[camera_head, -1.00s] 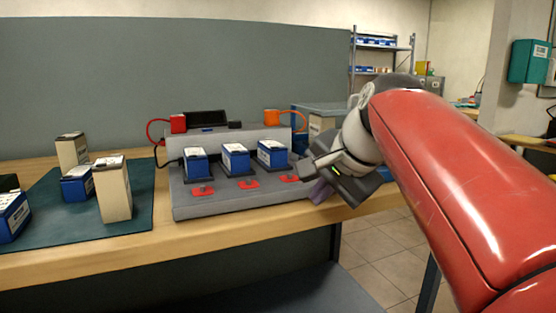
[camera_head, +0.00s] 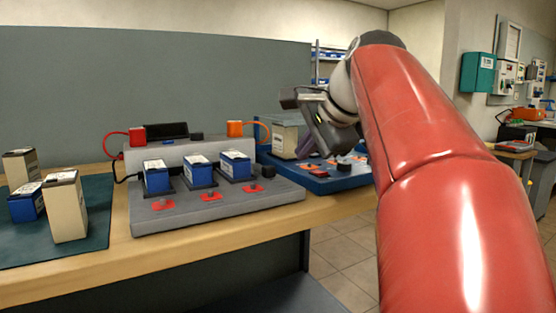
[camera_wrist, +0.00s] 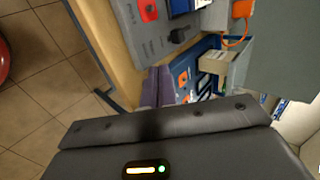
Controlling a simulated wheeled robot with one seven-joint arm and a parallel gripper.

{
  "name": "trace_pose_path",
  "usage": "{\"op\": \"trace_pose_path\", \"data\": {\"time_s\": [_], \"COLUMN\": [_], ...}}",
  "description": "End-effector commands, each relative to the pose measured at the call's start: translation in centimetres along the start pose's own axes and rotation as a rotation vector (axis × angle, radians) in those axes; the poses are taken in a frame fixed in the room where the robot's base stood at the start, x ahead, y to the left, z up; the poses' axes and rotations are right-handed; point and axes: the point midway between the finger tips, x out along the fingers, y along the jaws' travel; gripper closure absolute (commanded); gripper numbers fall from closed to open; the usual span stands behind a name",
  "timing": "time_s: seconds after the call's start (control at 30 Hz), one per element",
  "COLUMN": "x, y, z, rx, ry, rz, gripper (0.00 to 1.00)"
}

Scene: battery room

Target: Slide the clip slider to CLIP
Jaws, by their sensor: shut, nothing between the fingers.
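A grey charging fixture (camera_head: 230,212) stands on the bench with three blue batteries (camera_head: 196,171) in a row. I cannot read a CLIP label or tell which part is the clip slider. My gripper (camera_head: 312,146) is shut and empty, to the right of the fixture, above a blue tray. Its purple fingers (camera_wrist: 158,86) show in the wrist view; the tips are partly hidden.
The blue tray (camera_head: 318,186) holds a beige box (camera_head: 284,139) and small parts. Red (camera_head: 137,136) and orange (camera_head: 235,129) clamps with cables sit on the rear ledge. A green mat (camera_head: 85,238) with batteries lies at left. The wooden front edge is clear.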

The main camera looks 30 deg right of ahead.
Motion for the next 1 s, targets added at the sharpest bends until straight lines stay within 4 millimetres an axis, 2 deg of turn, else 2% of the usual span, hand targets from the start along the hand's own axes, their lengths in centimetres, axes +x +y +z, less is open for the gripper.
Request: {"op": "trace_pose_path", "data": {"time_s": [0.43,0.5,0.7,1.0], "x": [9.0,10.1,11.8,12.3], "y": [0.2,-0.3,-2.2,-2.7], "z": [0.0,0.0,0.0,0.0], "rx": [0.0,-0.001,-0.001,-0.001], "ry": [-0.001,-0.001,0.0,0.0], "rz": [0.004,0.003,0.001,0.0], "gripper": [1.0,1.0,1.0,1.0]}}
